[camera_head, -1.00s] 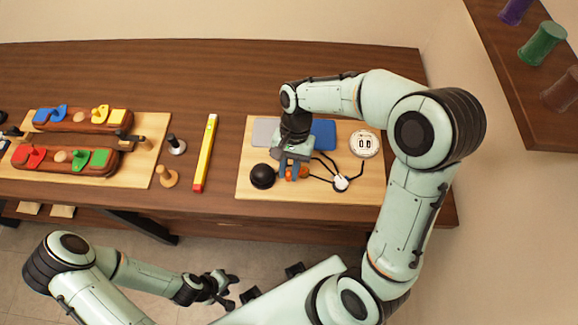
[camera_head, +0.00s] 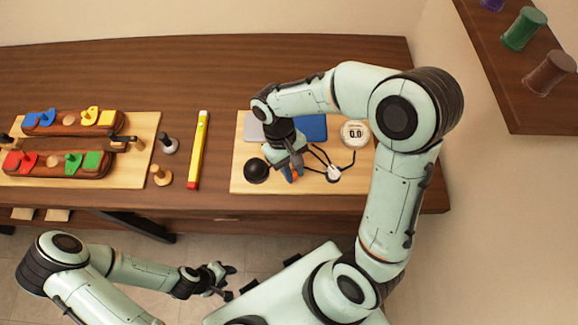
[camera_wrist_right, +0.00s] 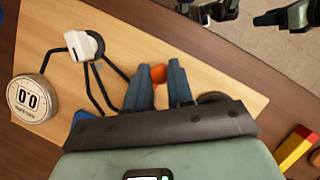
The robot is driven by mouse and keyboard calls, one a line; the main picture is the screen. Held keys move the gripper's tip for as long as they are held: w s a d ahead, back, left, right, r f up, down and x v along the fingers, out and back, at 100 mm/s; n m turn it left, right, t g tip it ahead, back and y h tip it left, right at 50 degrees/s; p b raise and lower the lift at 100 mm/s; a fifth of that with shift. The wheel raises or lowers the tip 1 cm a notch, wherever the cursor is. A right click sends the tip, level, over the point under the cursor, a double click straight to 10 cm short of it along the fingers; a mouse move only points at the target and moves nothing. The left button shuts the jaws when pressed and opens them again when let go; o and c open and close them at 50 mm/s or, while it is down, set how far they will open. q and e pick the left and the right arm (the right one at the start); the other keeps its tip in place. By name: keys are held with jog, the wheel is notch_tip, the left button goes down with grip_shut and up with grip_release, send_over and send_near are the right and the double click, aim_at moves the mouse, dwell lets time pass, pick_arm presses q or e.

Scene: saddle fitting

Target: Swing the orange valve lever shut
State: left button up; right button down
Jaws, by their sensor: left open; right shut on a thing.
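The orange valve lever (camera_wrist_right: 158,73) shows between the two fingers of my right gripper (camera_wrist_right: 160,88) in the right wrist view. In the head view the right gripper (camera_head: 291,176) is low over the board, with a bit of orange at its fingertips. It is shut on the lever, and the fingers hide most of it. The white valve body (camera_head: 333,173) with black tubes stands to the right of the fingers; it also shows in the right wrist view (camera_wrist_right: 84,44). My left gripper (camera_head: 218,279) is open and empty, low in front of the table.
A round gauge (camera_head: 355,133) reading 0.0, a blue block (camera_head: 313,127) and a black dome (camera_head: 256,170) sit on the same light board (camera_head: 245,186). A yellow and red level (camera_head: 199,150) lies left of it. Coloured parts fill the far-left board (camera_head: 145,150).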

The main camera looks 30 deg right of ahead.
jog(key=shift+s+d+n+h, duration=0.25)
jog(key=shift+n+h, duration=0.15)
jog(key=shift+n, duration=0.6)
pick_arm(q)
jog(key=shift+f, duration=0.1)
pick_arm(e)
jog(key=c, duration=1)
grip_release()
pick_arm(q)
jog(key=w+r+p, duration=0.2)
jog(key=shift+w+r, duration=0.25)
jog(key=shift+r, duration=0.15)
pick_arm(e)
jog(key=v, duration=1.3)
jog(key=shift+r, duration=0.25)
pick_arm(q)
jog(key=shift+s, duration=0.1)
pick_arm(e)
jog(key=shift+s, duration=0.15)
